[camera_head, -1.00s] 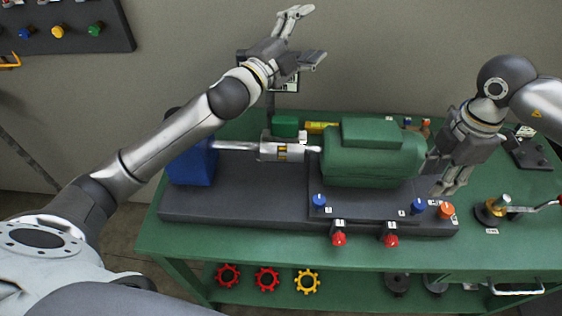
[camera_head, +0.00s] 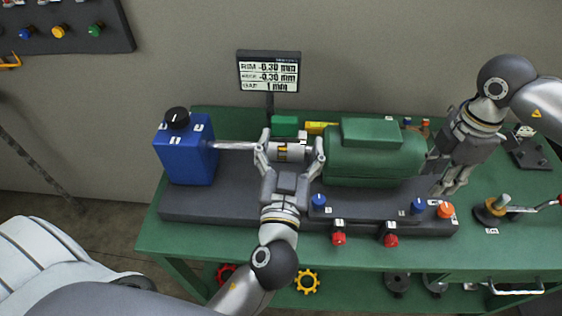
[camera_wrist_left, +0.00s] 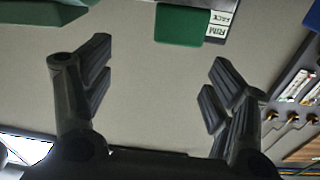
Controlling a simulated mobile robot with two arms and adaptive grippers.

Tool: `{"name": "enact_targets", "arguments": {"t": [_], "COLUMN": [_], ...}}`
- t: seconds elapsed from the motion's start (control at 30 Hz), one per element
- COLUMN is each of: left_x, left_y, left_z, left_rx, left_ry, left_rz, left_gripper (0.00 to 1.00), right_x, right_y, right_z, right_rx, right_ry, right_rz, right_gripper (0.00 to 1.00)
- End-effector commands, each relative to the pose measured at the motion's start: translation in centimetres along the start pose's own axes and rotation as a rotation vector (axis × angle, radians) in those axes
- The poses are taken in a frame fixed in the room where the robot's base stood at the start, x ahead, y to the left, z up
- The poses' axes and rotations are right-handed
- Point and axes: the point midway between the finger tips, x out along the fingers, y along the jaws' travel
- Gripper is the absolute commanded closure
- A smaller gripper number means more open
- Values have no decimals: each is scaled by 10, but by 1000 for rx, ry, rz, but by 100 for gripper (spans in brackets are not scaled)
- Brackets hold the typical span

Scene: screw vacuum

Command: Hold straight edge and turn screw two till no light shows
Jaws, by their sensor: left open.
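My left gripper (camera_head: 290,152) is open, with its fingers at either side of the silver coupling (camera_head: 290,146) between the blue machine and the green motor; I cannot tell if they touch it. The left wrist view shows the open fingers (camera_wrist_left: 160,75) with nothing between them. A yellow and black mark shows on the coupling; I cannot make out a separate straight edge. Two red knobs (camera_head: 338,239) (camera_head: 390,240) with small tags sit on the base's front edge; their numbers are unreadable. My right gripper (camera_head: 448,188) hangs right of the motor, its opening unclear.
The green motor (camera_head: 372,157) and blue machine (camera_head: 186,158) stand on a dark base (camera_head: 235,207) on the green bench. A display (camera_head: 268,72) behind reads about -0.30 mm twice and gap 1 mm.

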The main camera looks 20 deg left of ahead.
Motion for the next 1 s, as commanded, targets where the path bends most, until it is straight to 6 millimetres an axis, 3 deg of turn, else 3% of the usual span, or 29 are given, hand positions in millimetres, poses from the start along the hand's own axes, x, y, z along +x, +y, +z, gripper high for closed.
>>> {"name": "enact_targets", "arguments": {"t": [0.2, 0.37, 0.8, 1.0], "left_x": [-25, -22, 49, 72], "left_y": [-11, -14, -17, -18], "left_z": [18, 20, 25, 27], "left_rx": [-90, -106, -102, -101], "left_ry": [-66, -71, -69, -70], "left_rz": [-51, -61, -60, -59], "left_gripper": [21, 21, 21, 21], "right_x": [0, 0, 0, 0], "right_y": [0, 0, 0, 0], "right_z": [0, 0, 0, 0], "right_rx": [0, 0, 0, 0], "right_ry": [0, 0, 0, 0], "right_rz": [0, 0, 0, 0], "right_gripper": [64, 64, 64, 64]}}
